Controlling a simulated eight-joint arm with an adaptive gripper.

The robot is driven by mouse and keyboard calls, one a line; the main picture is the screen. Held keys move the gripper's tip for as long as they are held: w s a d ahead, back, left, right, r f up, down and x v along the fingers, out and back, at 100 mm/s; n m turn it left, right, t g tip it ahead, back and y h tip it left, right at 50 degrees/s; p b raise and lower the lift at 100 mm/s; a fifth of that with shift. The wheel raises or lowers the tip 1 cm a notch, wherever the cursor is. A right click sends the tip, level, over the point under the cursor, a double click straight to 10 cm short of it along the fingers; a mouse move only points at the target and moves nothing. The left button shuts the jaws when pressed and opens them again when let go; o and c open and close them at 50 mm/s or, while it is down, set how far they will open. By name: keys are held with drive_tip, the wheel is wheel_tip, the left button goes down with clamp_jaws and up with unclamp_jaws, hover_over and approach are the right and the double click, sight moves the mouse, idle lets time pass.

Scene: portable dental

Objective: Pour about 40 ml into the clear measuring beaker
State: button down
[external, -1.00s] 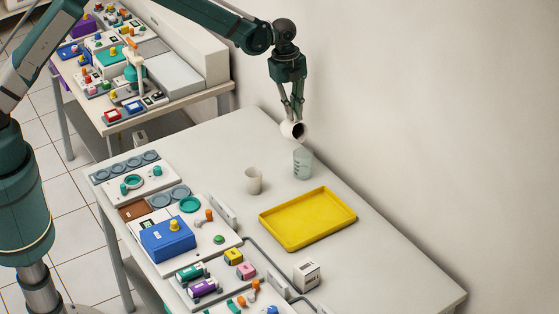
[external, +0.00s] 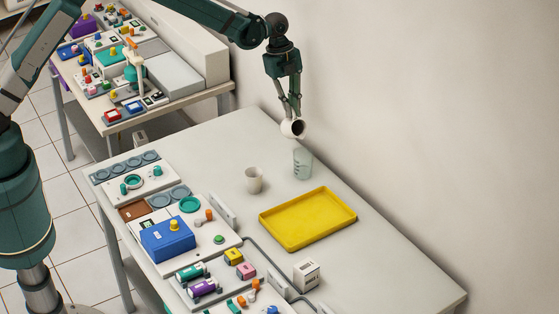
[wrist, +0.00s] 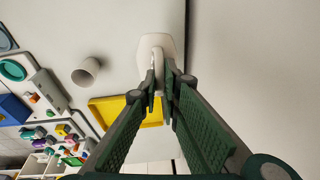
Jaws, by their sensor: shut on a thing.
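The clear measuring beaker (external: 302,163) stands upright on the table behind the yellow tray, with dark marks on its side. My gripper (external: 291,117) is shut on a white cup (external: 289,128) and holds it above the beaker, a little to its left. The cup is tilted, its dark opening facing right and toward the camera. In the wrist view the cup (wrist: 158,45) shows beyond the fingertips, which pinch its handle. The beaker is not visible in the wrist view. No stream of liquid shows, and the beaker's fill level is too small to tell.
A second pale cup (external: 253,180) stands upright left of the beaker. The yellow tray (external: 308,218) lies empty in front. Panels with a blue box (external: 167,239) and small parts fill the table's left side. A wall rises close behind the beaker; the right table end is clear.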

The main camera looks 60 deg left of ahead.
drive_tip(key=shift+a+h+b, duration=0.3)
drive_tip(key=shift+h+b, duration=0.1)
drive_tip(key=shift+h, duration=0.1)
drive_tip(key=shift+a+f+h+b, duration=0.3)
drive_tip(key=shift+f+h+b, duration=0.45)
drive_tip(key=shift+b, duration=0.35)
drive_tip(key=shift+w+a+r+h+b, duration=0.1)
drive_tip(key=shift+a+h+b, duration=0.4)
drive_tip(key=shift+h+b, duration=0.45)
drive_tip(key=a+f+h+b, duration=0.6)
drive_tip(key=f+b, duration=0.5)
drive_tip(key=b, duration=0.3)
drive_tip(key=shift+w+n+g+h, duration=0.3)
drive_tip(key=shift+g+h, duration=0.1)
drive_tip(key=shift+h, duration=0.2)
